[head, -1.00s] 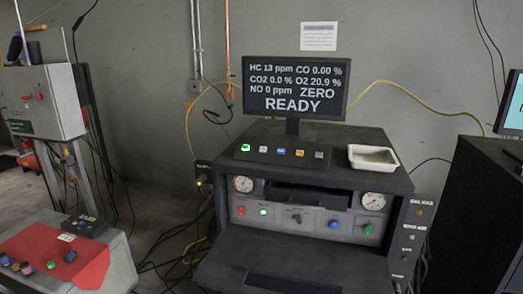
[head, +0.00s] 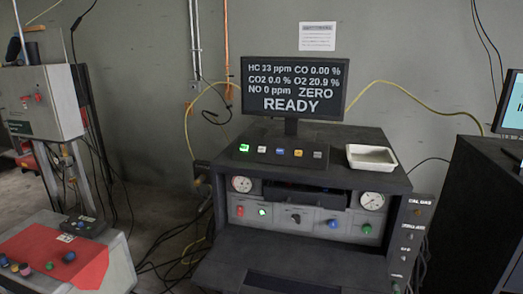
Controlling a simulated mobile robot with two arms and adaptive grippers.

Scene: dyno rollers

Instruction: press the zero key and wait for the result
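The gas analyser (head: 240,222) is a dark cabinet standing against the wall. Its monitor (head: 292,77) reads HC 33 ppm, CO 0.00 %, CO2 0.0 %, O2 20.9 %, NO 0 ppm, with ZERO and READY below. A key strip (head: 281,155) on the cabinet top carries a row of keys: a lit green key (head: 244,148), a white key (head: 262,150), a blue key (head: 280,151), an orange key (head: 298,153) and a grey one. Their labels are too small to read, so I cannot tell which is the zero key. Neither gripper is in view.
A white tray (head: 371,158) sits on the cabinet top at the right. The front panel has two gauges, a lit green button (head: 262,211) and other knobs. A bench with a red cloth (head: 55,257) stands at left; a dark cabinet (head: 470,215) stands at right. Cables lie between.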

